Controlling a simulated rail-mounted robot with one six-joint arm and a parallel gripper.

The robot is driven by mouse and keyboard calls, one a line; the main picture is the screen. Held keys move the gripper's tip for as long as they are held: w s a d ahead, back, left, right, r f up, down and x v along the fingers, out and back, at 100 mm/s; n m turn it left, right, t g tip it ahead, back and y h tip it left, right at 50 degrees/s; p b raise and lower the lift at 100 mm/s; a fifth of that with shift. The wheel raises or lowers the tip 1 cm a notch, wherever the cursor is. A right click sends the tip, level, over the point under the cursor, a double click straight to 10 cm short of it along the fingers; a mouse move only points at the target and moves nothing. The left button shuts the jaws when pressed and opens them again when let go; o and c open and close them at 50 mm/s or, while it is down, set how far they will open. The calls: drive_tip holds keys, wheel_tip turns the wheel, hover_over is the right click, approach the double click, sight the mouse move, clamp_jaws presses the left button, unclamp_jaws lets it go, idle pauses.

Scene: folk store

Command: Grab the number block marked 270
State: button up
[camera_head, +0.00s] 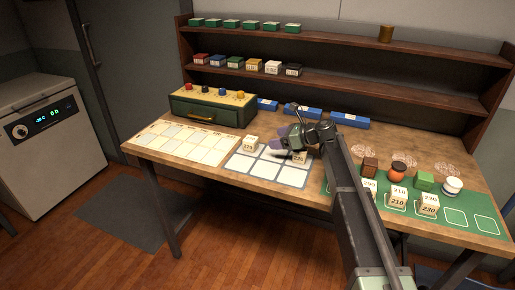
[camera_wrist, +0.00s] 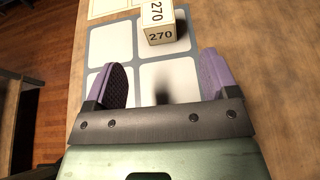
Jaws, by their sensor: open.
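The block marked 270 (camera_wrist: 160,32) is a cream cube-like block at the top of the wrist view, on a white-celled grid mat (camera_wrist: 137,56). It appears to be the small cream block (camera_head: 250,144) at the mat's back left in the head view, where its number is hard to read. My gripper (camera_wrist: 163,78) is open, with purple pads apart and nothing between them. The block lies beyond the fingertips, untouched. In the head view my gripper (camera_head: 284,140) hovers over the mat, right of that block. Another cream block marked 220 (camera_head: 298,158) sits just below it.
A green drawer box (camera_head: 210,110) with coloured knobs stands behind a cream chart (camera_head: 190,142). Blue boxes (camera_head: 350,120) lie behind my gripper. A green mat (camera_head: 455,218) at right holds numbered blocks and coloured items. Shelves (camera_head: 340,88) rise at the back.

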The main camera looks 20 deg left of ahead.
sight(256, 140)
drive_tip(key=b+x, duration=0.2)
drive_tip(key=x, duration=0.4)
drive_tip(key=shift+a+f+b, duration=0.1)
drive_tip(key=shift+f+b, duration=0.15)
drive_tip(key=shift+b, duration=0.05)
drive_tip(key=shift+a, duration=0.3)
drive_tip(key=b+x, duration=0.1)
drive_tip(key=x, duration=0.4)
drive_tip(key=shift+b, duration=0.4)
drive_tip(key=shift+r, duration=0.2)
drive_tip(key=c, duration=1)
drive_tip(key=shift+r, duration=0.1)
